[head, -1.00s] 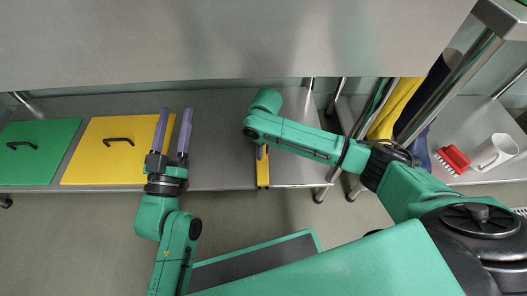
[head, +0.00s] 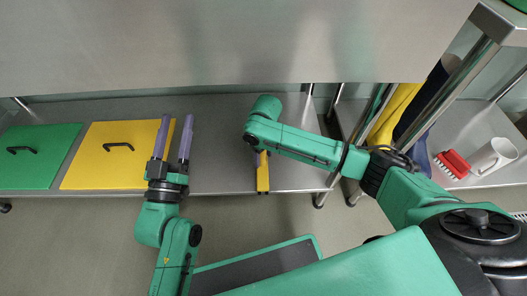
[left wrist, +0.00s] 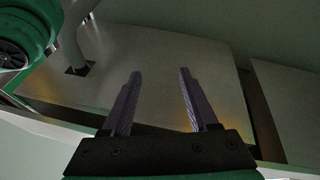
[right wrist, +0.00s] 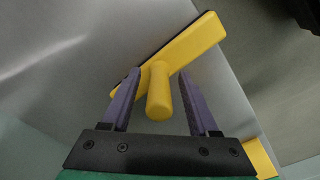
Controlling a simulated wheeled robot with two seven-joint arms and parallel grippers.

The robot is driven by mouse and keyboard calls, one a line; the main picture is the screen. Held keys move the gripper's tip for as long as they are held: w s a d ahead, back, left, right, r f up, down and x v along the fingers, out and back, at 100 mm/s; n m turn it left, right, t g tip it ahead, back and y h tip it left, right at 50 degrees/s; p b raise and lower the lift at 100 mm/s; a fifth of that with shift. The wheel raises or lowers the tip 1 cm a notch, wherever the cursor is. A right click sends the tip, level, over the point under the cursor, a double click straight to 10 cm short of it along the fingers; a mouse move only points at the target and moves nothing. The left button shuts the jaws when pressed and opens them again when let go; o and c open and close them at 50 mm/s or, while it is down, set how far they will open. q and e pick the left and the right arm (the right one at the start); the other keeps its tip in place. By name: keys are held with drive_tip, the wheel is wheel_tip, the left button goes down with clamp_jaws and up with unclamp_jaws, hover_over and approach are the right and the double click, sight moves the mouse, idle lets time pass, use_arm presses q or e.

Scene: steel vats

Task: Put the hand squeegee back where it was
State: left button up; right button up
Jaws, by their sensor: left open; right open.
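The yellow hand squeegee (head: 262,178) lies near the front edge of the steel shelf, its upper part hidden by my right arm in the head view. The right wrist view shows its long yellow head (right wrist: 188,47) and its stubby handle (right wrist: 159,95) pointing toward the camera. My right gripper (right wrist: 160,78) is open, its two purple fingers on either side of the handle with gaps visible. My left gripper (head: 177,120) is open and empty, beside the right edge of the yellow lid; its fingers also show in the left wrist view (left wrist: 160,72).
A yellow lid (head: 105,165) and a green lid (head: 25,165) with black handles lie on the shelf at left. A red brush (head: 452,164) and a white mug (head: 492,157) stand at right, past a steel post. A steel surface (head: 200,45) hangs over the back.

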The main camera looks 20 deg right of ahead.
drive_tip(key=shift+r, duration=0.35)
wheel_tip(320, 180, up, 2)
drive_tip(key=shift+r+p, duration=0.1)
drive_tip(key=shift+p, duration=0.6)
wheel_tip(320, 180, up, 3)
drive_tip(key=shift+s+r+p, duration=0.1)
drive_tip(key=shift+r+p, duration=0.1)
drive_tip(key=shift+p, duration=0.8)
use_arm(q)
drive_tip(key=s+f+g+p, duration=0.1)
drive_tip(key=s+f+g, duration=0.3)
drive_tip(key=f, duration=0.5)
drive_tip(key=s+d+f+g+y+p, duration=0.1)
drive_tip(key=s+f+g+p, duration=0.1)
drive_tip(key=s+f+g, duration=0.3)
drive_tip(key=s+f, duration=0.3)
drive_tip(key=f, duration=0.1)
drive_tip(key=shift+s+d+f+n, duration=0.25)
drive_tip(key=shift+d+f+n, duration=0.05)
drive_tip(key=shift+f, duration=0.1)
use_arm(e)
wheel_tip(320, 180, up, 6)
drive_tip(key=shift+s+d, duration=0.1)
